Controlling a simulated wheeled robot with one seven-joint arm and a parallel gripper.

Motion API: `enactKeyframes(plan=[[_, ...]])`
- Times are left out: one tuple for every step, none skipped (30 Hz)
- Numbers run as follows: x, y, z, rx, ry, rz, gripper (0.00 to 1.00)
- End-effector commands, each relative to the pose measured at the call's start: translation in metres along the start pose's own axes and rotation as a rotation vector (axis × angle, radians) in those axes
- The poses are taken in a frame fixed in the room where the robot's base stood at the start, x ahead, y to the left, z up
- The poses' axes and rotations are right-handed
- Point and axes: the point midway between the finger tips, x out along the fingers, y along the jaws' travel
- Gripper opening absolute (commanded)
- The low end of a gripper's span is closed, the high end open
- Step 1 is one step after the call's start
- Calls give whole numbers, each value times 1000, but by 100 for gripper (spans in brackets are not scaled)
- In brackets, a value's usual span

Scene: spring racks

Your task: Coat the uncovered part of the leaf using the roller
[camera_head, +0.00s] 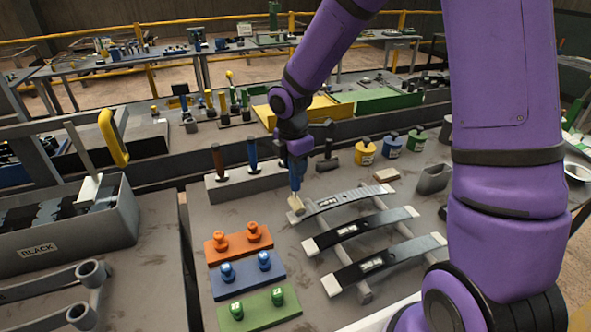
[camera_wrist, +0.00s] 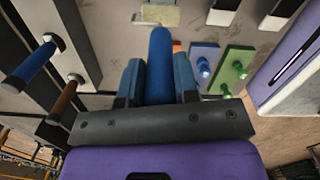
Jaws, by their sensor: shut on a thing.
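My gripper (camera_head: 297,163) is shut on the blue handle of the roller. The roller (camera_head: 296,204) hangs head down with its cream head at the left end of the far leaf (camera_head: 350,198); I cannot tell if it touches. In the wrist view the roller's blue handle (camera_wrist: 160,60) sits between the fingers, with a pale block-shaped head beyond it. The far leaf is grey with a darker stretch and a small label. The middle leaf (camera_head: 375,224) and near leaf (camera_head: 390,256) are mostly dark, with pale left ends. All three lie across grey supports.
A grey stand (camera_head: 232,184) with brown and blue handles is behind. Orange (camera_head: 240,245), blue (camera_head: 247,278) and green (camera_head: 262,308) peg plates lie left of the leaves. Yellow, blue and green pots stand at the back right. A bin marked BLACK (camera_head: 75,245) is at left.

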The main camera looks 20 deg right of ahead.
Motion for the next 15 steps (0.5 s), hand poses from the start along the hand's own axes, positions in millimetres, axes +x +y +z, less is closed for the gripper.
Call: enactKeyframes(plan=[[-5, 0, 1, 1, 0, 1, 0], [-8, 0, 1, 1, 0, 1, 0], [-11, 0, 2, 2, 0, 1, 0], [-14, 0, 2, 2, 0, 1, 0], [-16, 0, 2, 2, 0, 1, 0], [-19, 0, 2, 2, -1, 1, 0], [-22, 0, 2, 2, -1, 0, 0], [-24, 0, 2, 1, -1, 1, 0], [-28, 0, 2, 1, 0, 2, 0], [-31, 0, 2, 1, 0, 2, 0], [-33, 0, 3, 1, 0, 2, 0], [-36, 0, 3, 1, -1, 1, 0], [-37, 0, 3, 1, -1, 0, 0], [-39, 0, 3, 1, 0, 0, 0], [-40, 0, 3, 1, 0, 1, 0]])
